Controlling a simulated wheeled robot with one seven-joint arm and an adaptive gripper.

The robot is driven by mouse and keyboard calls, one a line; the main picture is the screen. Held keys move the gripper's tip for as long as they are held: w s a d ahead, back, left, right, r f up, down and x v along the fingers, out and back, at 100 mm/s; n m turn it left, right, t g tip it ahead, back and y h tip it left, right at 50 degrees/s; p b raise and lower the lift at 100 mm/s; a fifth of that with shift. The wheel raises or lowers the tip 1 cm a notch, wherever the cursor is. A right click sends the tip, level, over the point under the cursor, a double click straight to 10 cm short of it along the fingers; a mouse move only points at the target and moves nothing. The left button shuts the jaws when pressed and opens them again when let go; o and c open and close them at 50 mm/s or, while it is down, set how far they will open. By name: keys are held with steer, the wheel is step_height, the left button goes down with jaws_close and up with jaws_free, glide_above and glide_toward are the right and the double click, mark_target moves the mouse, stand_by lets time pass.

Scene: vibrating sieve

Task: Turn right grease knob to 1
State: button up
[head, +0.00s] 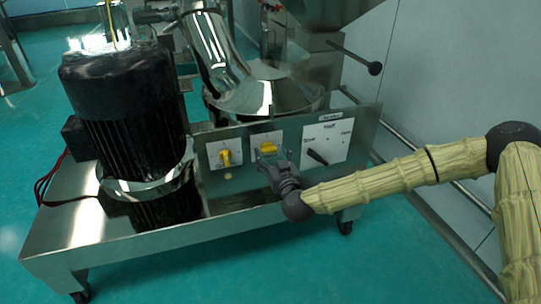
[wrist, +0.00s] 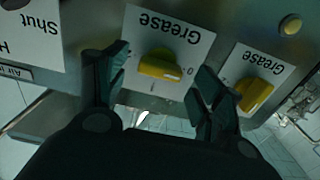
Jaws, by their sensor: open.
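The right grease knob (head: 268,148) is yellow on a white plate at the middle of the machine's front panel. In the wrist view, which is upside down, this yellow knob (wrist: 160,68) lies between my fingertips under the word "Grease". Its pale mark points toward the "0" on the plate. My gripper (head: 267,161) is in front of the knob, with its fingers open on either side. I see gaps beside the knob in the wrist view (wrist: 163,64) and no clear contact. The knob's lower part is partly hidden by my gripper in the head view.
The left grease knob (head: 225,157) also shows in the wrist view (wrist: 255,94), close beside one finger. A black shut/open lever (head: 317,157) is to the right on its white plate. A large black motor (head: 127,120) stands on the left. Floor in front is clear.

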steer(key=shift+x, duration=0.85)
steer(key=c, duration=1)
